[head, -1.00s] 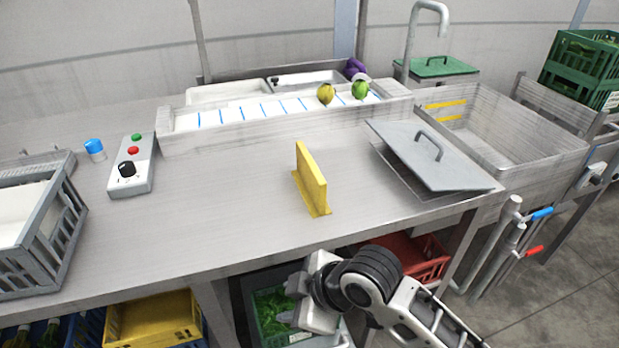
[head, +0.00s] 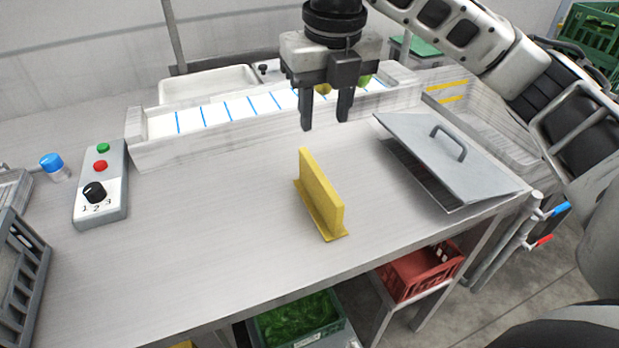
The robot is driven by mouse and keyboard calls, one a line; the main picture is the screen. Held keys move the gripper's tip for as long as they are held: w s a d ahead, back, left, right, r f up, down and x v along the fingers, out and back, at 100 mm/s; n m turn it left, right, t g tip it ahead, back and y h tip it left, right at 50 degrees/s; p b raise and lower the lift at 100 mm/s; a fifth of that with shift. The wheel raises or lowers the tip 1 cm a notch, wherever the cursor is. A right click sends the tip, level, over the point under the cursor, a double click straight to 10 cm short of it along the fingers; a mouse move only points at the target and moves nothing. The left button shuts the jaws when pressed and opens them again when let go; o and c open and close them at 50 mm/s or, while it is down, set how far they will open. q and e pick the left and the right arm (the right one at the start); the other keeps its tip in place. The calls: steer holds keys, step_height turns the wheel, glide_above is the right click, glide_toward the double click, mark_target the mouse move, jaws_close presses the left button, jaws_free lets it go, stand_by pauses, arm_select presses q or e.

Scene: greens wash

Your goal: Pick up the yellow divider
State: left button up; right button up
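The yellow divider (head: 321,193) stands upright on its flat foot on the grey worktop (head: 225,205), near the middle of the head view. My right gripper (head: 325,122) hangs above and behind the divider in the picture, fingers pointing down. Its two dark fingers are apart with nothing between them. It does not touch the divider. My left gripper is not in view.
A grey lid with a handle (head: 450,160) lies right of the divider. A control box (head: 101,185) and a grey crate (head: 22,270) are at the left. A white trough with blue marks (head: 215,115) runs along the back. The worktop around the divider is clear.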

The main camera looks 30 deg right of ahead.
glide_above(320, 174)
steer(key=s, duration=0.1)
step_height(320, 174, down, 8)
steer(key=shift+a+f+b, duration=0.1)
steer(key=shift+f+b, duration=0.15)
steer(key=shift+b, duration=0.05)
steer(key=shift+w+f, duration=0.2)
steer(key=shift+f, duration=0.85)
steer(key=shift+w+f, duration=0.15)
steer(key=shift+f, duration=0.85)
steer(key=shift+w+f, duration=0.2)
steer(key=shift+f, duration=0.85)
jaws_close()
